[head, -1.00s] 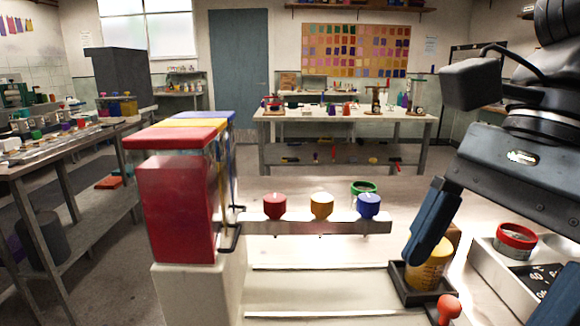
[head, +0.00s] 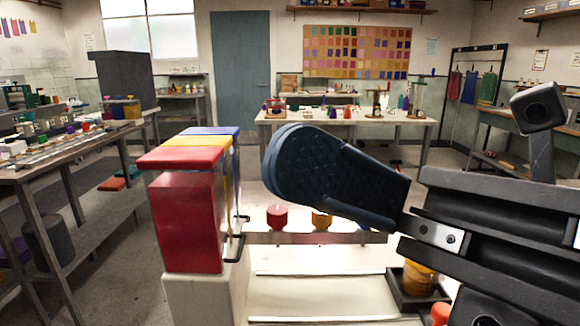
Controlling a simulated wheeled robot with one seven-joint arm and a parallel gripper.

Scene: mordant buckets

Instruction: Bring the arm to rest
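My gripper (head: 292,168) is raised in front of the head camera and points left. One large dark blue finger with a textured pad shows side-on. The other finger cannot be made out, so the opening is unclear. I see nothing held at the visible fingertip. The arm reaches in from the right edge. Below and behind the gripper, a red knob (head: 277,216) and a partly covered yellow knob (head: 321,220) sit on a metal rail (head: 285,238). The rail's right part is largely hidden.
Red (head: 186,222), yellow and blue lidded bins stand left of the gripper. A yellow cup (head: 420,280) sits in a black tray (head: 400,297) below the arm, with a red knob (head: 441,311) beside it. A back table (head: 395,117) stands beyond.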

